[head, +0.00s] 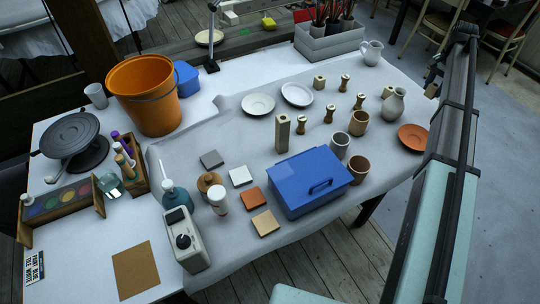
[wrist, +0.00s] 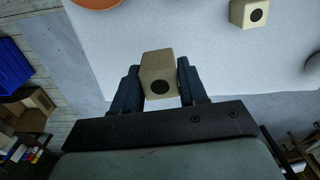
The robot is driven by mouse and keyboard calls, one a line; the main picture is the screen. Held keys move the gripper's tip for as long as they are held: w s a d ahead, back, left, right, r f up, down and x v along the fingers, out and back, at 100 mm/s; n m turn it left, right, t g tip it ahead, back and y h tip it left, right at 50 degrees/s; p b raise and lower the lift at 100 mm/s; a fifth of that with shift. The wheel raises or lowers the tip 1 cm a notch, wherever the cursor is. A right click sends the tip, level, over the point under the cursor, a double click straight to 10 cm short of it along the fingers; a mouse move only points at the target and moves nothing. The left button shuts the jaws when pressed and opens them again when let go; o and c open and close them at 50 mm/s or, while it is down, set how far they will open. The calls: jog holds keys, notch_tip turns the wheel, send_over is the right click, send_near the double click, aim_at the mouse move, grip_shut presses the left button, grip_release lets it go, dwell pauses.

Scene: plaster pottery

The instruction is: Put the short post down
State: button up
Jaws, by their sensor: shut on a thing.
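My gripper (wrist: 160,90) is shut on the short post (wrist: 157,72), a small beige block with a dark round spot on its end, in the wrist view. In the head view my gripper (head: 433,82) is at the right, by the table's right edge, with the beige post (head: 431,90) small between its fingers. The post appears held above the surface; its exact height is unclear.
The grey cloth (head: 335,105) covers the table. Small turned pieces (head: 344,83) and cups (head: 358,123) stand to the left. Bare cloth shows between them.

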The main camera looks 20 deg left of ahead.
notch_tip(320, 180, up, 5)
jog(key=shift+f, duration=0.1)
jog(key=shift+a+r, duration=0.2)
jog(key=shift+a, duration=0.4)
jog(key=s+a+n, duration=0.2)
jog(key=a, duration=1)
jog(key=s+a+n, duration=0.2)
jog(key=a, duration=1.1)
jog(key=s+a+n, duration=0.2)
jog(key=s+a, duration=0.3)
jog(key=a, duration=0.5)
jog(key=s+a+n, duration=0.2)
jog(key=s+a, duration=0.2)
jog(key=a, duration=0.7)
jog(key=n, duration=0.9)
send_over(175, 171)
notch_tip(175, 171, down, 4)
jog(key=shift+f, duration=5.55)
